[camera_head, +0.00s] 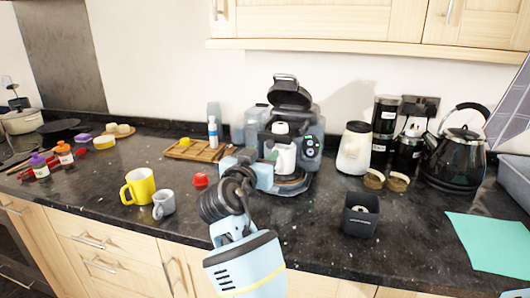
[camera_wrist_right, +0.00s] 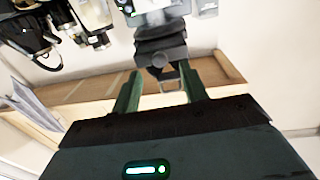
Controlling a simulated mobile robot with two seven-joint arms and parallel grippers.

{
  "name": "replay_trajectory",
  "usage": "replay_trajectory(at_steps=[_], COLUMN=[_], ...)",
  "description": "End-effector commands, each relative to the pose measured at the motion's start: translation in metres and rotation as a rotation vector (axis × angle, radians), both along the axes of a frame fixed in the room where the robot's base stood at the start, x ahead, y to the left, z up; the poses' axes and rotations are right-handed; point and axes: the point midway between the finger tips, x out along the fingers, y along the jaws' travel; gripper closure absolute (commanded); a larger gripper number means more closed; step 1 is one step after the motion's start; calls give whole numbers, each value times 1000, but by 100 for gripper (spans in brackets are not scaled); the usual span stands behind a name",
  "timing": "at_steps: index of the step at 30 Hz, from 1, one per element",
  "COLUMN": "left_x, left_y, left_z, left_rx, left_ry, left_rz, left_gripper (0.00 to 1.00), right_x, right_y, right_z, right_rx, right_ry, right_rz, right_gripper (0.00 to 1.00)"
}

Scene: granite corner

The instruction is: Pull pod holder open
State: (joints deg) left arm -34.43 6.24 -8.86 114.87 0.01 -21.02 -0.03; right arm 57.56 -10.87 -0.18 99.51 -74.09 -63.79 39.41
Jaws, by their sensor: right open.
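The coffee machine (camera_head: 308,138) stands against the back wall, grey and black with a round button panel. Its black top part (camera_head: 290,95), which appears to be the pod holder, is tilted up. In the right wrist view, where the scene looks upside down, a dark part with a small handle (camera_wrist_right: 160,52) lies beyond the fingertips. My right gripper (camera_head: 271,156) is in front of the machine, partly hidden by my own arm. In the wrist view its two dark green fingers (camera_wrist_right: 160,80) are apart, with nothing held. My left gripper is not in view.
A wooden tray (camera_head: 196,150) lies left of the machine. A yellow mug (camera_head: 138,187), grey mug (camera_head: 163,204) and red item (camera_head: 200,180) stand near the front edge. A black bin (camera_head: 360,214), white canister (camera_head: 354,148) and kettle (camera_head: 457,155) are to the right. Cupboards hang above.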

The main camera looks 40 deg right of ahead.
Motion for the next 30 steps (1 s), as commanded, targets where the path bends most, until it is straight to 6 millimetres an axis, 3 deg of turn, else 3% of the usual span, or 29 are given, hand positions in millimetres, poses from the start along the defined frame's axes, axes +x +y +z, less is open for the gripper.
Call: replay_trajectory(at_steps=[9, 30], left_x=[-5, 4], left_y=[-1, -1], left_z=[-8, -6], left_rx=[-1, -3], left_ry=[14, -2], left_rz=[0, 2], left_gripper=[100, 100], right_x=[-22, -24], right_y=[31, 33], right_z=[-1, 0], right_rx=[0, 1], right_ry=[1, 1], right_rz=[0, 0], right_gripper=[56, 56])
